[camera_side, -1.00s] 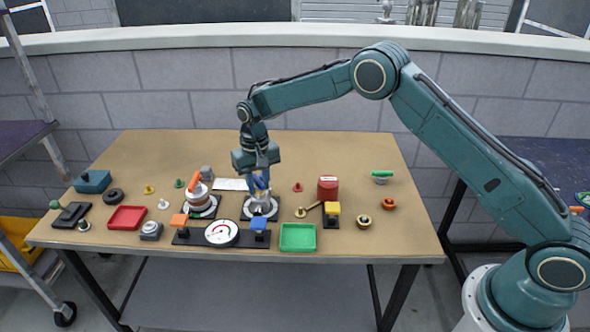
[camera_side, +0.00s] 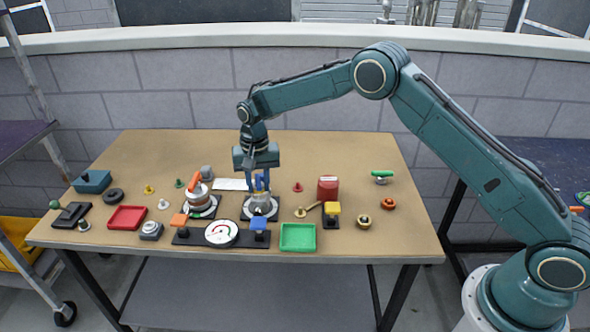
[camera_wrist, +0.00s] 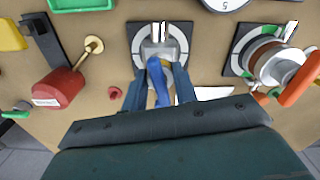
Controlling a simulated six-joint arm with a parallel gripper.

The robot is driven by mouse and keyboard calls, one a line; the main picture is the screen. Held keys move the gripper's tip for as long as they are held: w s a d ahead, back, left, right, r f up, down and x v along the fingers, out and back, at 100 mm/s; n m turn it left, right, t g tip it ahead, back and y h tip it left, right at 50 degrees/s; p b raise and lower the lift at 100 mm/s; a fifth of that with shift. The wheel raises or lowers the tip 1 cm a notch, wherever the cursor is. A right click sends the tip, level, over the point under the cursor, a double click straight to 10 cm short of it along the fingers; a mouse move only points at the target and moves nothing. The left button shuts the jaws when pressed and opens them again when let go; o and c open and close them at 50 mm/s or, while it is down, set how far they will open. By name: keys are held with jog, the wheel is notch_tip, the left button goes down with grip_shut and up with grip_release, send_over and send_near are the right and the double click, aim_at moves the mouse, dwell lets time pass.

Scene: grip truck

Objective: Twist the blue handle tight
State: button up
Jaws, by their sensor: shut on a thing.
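The blue handle (camera_wrist: 158,82) sits on a grey metal fitting with a round light dial on a dark square base. In the wrist view it lies between the two fingers of my gripper (camera_wrist: 158,88). In the side view my gripper (camera_side: 259,186) points straight down over the fitting (camera_side: 260,206), at the middle of the table. The gripper is shut on the handle, and its fingers hide part of it. The dial ring (camera_wrist: 176,38) around the fitting has light and grey segments; its markings are too small to read.
An orange-handled valve (camera_side: 199,200) stands close on the left. A gauge (camera_side: 221,233) with orange and blue blocks stands in front, beside a green tray (camera_side: 298,237). A red canister (camera_side: 327,188) and a yellow block (camera_side: 332,209) stand to the right. The table behind is mostly clear.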

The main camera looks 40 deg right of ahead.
aim_at(258, 179)
jog(key=shift+m, duration=2.5)
jog(key=o, duration=0.6)
jog(key=shift+r, duration=0.15)
jog(key=shift+r, duration=3.6)
